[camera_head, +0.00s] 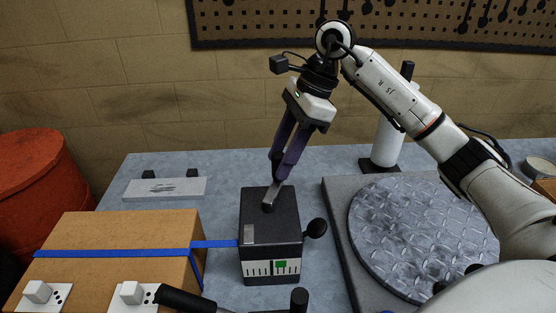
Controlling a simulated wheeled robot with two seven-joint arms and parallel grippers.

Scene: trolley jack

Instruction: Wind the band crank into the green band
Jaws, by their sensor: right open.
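The black crank box (270,225) stands on the bench in the middle. A short grey metal crank (271,195) sits on its top, rising from a dark hub. The white scale on the front face has dark ticks and a green band (281,266) right of its middle. A dark upright mark shows by the green's left edge; I cannot tell if it is the pointer. My right gripper (279,178) points down at the crank's upper end, its purple-grey fingers open. The fingertips overlap the crank in the picture; contact is unclear. My left gripper is out of view.
A brown box (120,228) with a blue strap (213,244) running to the crank box stands left. A round tread-plate disc (420,235) lies right. A red drum (35,185) stands far left.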

